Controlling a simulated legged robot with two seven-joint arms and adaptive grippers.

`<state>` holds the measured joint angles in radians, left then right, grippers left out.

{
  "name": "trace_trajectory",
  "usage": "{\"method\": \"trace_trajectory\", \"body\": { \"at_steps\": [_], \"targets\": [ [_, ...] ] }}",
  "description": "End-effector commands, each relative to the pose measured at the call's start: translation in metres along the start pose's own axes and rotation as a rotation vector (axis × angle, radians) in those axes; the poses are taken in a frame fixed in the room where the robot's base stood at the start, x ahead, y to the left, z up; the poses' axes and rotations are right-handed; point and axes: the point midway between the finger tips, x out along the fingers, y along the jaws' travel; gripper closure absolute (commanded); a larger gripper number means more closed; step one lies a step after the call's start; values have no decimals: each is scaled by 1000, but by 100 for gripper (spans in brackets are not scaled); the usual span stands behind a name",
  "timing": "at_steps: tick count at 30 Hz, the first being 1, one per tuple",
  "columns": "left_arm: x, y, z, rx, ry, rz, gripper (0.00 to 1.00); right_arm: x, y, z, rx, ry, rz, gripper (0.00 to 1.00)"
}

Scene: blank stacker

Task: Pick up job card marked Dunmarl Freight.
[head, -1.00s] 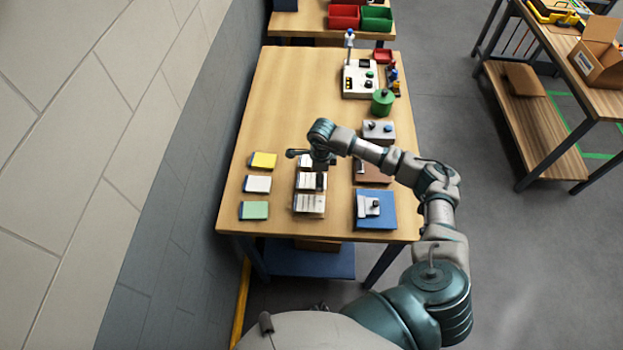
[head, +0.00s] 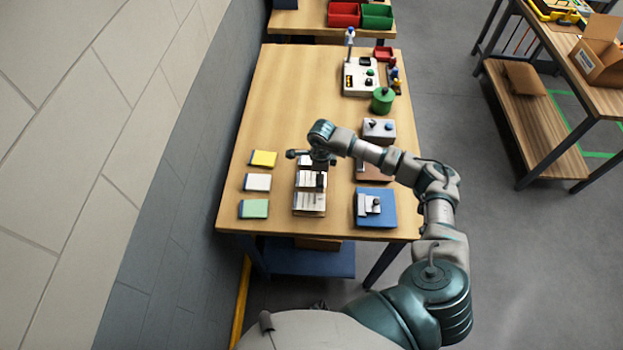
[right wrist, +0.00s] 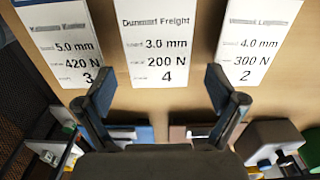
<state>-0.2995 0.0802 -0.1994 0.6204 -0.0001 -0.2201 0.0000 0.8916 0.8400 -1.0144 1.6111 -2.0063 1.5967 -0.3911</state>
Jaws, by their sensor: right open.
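The job card marked Dunmarl Freight (right wrist: 167,45) is the middle of three white cards in the right wrist view, reading 3.0 mm, 200 N and 4. It lies flat between a 5.0 mm card (right wrist: 60,40) on the left and a 4.0 mm card (right wrist: 250,45) on the right. My right gripper (right wrist: 161,88) is open and empty, its fingers spread to either side of the Dunmarl card's lower end. In the head view my right gripper (head: 320,181) is over the row of cards (head: 308,203) and partly hides them. My left gripper is not in view.
Yellow (head: 263,158), white (head: 257,182) and green (head: 254,208) pads lie left of the cards. A blue plate with a fixture (head: 386,218) is at the front right, a grey box (head: 380,131) behind it. The table's back left (head: 285,90) is clear.

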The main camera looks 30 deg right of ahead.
Motion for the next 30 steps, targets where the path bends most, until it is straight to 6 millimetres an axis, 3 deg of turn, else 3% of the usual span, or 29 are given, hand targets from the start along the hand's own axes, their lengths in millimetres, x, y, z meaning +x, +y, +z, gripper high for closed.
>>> {"method": "trace_trajectory", "body": {
  "at_steps": [4, 9, 23, 26, 30],
  "targets": [
    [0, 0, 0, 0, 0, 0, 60, 0, 0, 0, 0, 0, 0, 9],
    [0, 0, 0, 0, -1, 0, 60, 0, 0, 0, 0, 0, 0, 51],
    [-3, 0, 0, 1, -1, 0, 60, -3, 0, 0, 0, 0, 0, 52],
    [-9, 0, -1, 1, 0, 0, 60, -8, 0, 0, 0, 0, 0, 52],
    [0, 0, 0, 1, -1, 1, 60, -23, -1, 0, 0, -2, -4, 52]
  ]
}}
